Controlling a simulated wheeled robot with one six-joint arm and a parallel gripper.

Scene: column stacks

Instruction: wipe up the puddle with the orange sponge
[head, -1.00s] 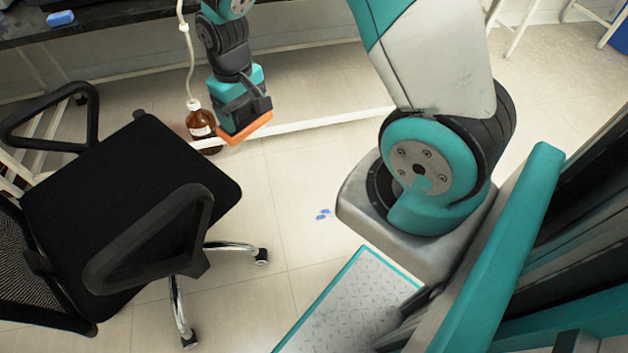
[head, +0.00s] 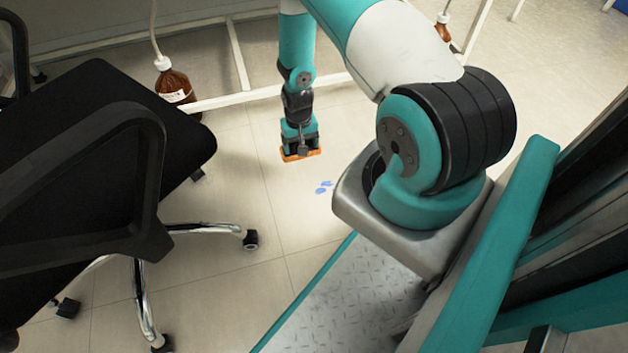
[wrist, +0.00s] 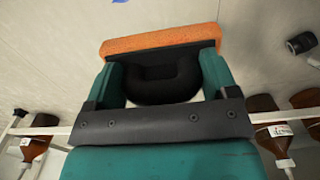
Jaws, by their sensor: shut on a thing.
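The orange sponge (head: 301,155) is held in my gripper (head: 300,146), which points down above the floor. In the wrist view the sponge (wrist: 160,39) spans across the fingertips of my gripper (wrist: 160,62), which is shut on it. A bit of the blue puddle (wrist: 120,2) shows at the top edge of the wrist view.
A black office chair (head: 75,150) stands at the left, its chrome legs and casters reaching towards the middle. A brown bottle (head: 174,88) stands behind it near a white frame rail (head: 215,102). Another brown bottle (head: 443,27) is at the back. Floor around the puddle is clear.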

